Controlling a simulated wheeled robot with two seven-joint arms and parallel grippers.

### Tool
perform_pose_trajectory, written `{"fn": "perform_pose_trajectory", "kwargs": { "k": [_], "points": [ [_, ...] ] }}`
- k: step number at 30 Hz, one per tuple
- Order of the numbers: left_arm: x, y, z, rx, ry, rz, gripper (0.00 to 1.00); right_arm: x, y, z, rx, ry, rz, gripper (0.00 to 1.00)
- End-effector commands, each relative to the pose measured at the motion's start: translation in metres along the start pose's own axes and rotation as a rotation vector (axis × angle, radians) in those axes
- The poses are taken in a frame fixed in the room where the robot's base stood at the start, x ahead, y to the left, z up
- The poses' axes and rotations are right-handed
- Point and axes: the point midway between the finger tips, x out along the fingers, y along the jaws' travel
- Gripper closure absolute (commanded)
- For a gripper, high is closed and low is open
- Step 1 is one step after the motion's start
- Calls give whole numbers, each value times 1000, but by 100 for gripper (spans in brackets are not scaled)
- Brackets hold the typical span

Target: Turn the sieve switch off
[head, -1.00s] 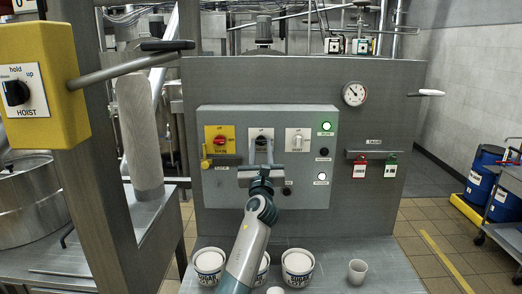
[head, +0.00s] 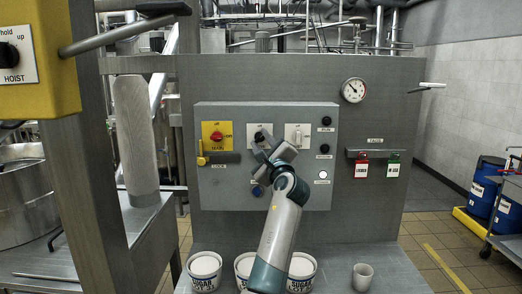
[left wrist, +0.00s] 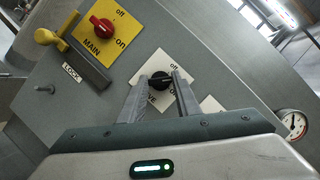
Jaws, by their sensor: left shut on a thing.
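The sieve switch is a black knob on a white plate, at the middle of the grey control panel (head: 225,110). The left wrist view shows its black knob (left wrist: 161,81) between my fingers, with "off" printed above it and "VE" readable below. My left gripper (head: 264,142) is at the panel, shut on the knob and rolled to a slant; in the head view it hides part of the plate. It also shows in the left wrist view (left wrist: 161,77). My right gripper is not in view.
The red MAIN switch (head: 217,137) on a yellow plate, with a yellow lock handle (head: 201,160), is close on the left. Another white-plated switch (head: 298,135) is close on the right. The upper lamp (head: 326,121) is dark; the bottom one (head: 322,174) is white. Sugar tubs (head: 205,269) stand below.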

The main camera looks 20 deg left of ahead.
Motion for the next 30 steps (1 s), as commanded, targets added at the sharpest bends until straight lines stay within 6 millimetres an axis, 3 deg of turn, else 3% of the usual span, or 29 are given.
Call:
{"fn": "perform_pose_trajectory", "kwargs": {
  "k": [6,18,30],
  "points": [
    [-1,-1,-2,-191,3,81,93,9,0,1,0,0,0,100],
    [0,-4,0,-506,2,213,93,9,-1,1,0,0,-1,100],
    [0,-4,0,-644,2,271,93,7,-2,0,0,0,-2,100]
  ]
}}
